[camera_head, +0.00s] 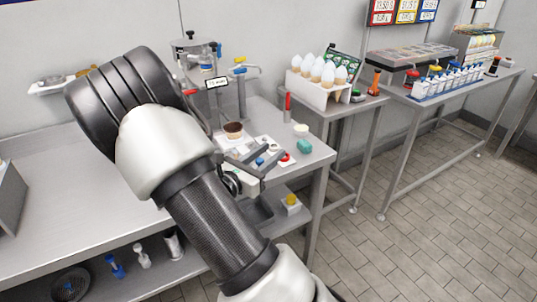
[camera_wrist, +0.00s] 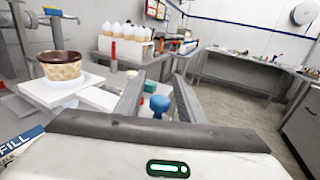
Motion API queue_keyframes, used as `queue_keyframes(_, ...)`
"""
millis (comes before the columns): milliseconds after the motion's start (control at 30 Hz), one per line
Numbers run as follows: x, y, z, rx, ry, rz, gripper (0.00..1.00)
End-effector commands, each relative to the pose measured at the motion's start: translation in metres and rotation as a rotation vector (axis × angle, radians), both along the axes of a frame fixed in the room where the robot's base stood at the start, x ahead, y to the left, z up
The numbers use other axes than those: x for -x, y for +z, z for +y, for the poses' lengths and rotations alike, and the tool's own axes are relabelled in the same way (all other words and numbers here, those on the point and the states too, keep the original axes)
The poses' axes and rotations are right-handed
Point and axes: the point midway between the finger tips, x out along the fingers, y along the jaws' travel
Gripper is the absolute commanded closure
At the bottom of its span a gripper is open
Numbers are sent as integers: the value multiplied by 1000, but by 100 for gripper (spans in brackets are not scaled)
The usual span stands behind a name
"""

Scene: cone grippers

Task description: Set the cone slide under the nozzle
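The cone slide is a white plate (camera_wrist: 92,97) at the left of the wrist view, with a brown-rimmed waffle cup (camera_wrist: 62,70) upright on a round base on it. The cup (camera_head: 233,130) also shows in the head view, beside the dispenser. The dispenser (camera_head: 240,95), with a yellow lever and a small sign, stands behind it; I cannot clearly make out the nozzle. My gripper (camera_wrist: 160,76) is open, its two grey fingers apart with nothing gripped. It is to the right of the cup. A blue knob (camera_wrist: 159,104) shows between the fingers; what it is fixed to is partly hidden.
A white stand of pale cones (camera_head: 318,80) is on the bench behind. A teal block (camera_head: 305,146) lies near the table's right corner. A farther bench (camera_head: 450,88) carries a row of bottles. The left tabletop (camera_head: 60,190) is mostly clear.

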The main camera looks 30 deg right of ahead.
Motion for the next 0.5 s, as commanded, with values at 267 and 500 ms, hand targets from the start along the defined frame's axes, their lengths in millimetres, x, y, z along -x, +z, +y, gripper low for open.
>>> queue_keyframes(267, 0, 0, 0, 0, 0, 0, 80)
queue_keyframes(500, 0, 0, 0, 0, 0, 0, 100)
